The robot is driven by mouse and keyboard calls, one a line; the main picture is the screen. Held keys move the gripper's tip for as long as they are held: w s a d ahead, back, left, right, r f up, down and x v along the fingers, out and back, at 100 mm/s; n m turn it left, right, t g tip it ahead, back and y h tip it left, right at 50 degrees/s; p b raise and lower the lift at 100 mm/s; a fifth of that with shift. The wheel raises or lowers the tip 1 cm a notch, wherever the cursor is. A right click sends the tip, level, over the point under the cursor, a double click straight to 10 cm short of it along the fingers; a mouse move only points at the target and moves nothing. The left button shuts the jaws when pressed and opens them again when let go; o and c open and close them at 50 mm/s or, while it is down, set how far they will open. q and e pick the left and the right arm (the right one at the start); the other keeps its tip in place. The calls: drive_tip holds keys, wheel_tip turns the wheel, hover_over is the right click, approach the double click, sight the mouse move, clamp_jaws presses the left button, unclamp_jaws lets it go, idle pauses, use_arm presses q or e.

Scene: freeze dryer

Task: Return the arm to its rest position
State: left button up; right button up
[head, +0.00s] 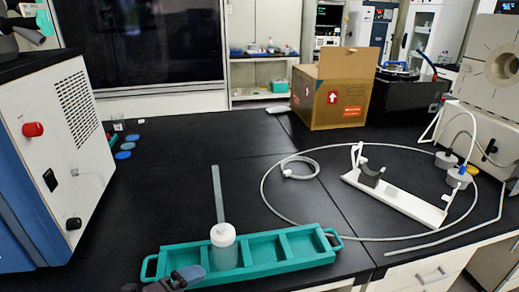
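A piece of a gripper (178,279), seemingly my left, shows at the bottom edge, left of the middle. Its dark body and grey-blue finger are cut off by the frame, so I cannot tell how far it is open. It is in front of the teal tray (262,270) and overlaps its near left part. A translucent white-capped bottle (223,250) stands upright in a tray compartment, just right of the gripper. I cannot tell whether they touch. My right gripper is not in view.
A flat grey strip (218,190) shows behind the bottle. A white stand (396,198) and looping tube (265,190) occupy the right. A cardboard box (318,103) stands at the back. A white-blue machine (55,150) borders the left. The black bench between machine and strip is mostly clear.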

use_arm(q)
drive_tip(key=s+a+f+n+y, duration=0.4)
drive_tip(key=s+a+f+n, duration=0.2)
drive_tip(key=f+n, duration=0.3)
drive_tip(key=s+a+f+n+t+y, duration=0.1)
drive_tip(key=s+a+f+n+y, duration=0.4)
drive_tip(key=n, duration=1)
drive_tip(key=s+a+f, duration=0.1)
drive_tip(key=a+f, duration=0.2)
drive_tip(key=f, duration=0.1)
drive_tip(key=shift+s+y, duration=0.2)
drive_tip(key=shift+y, duration=0.1)
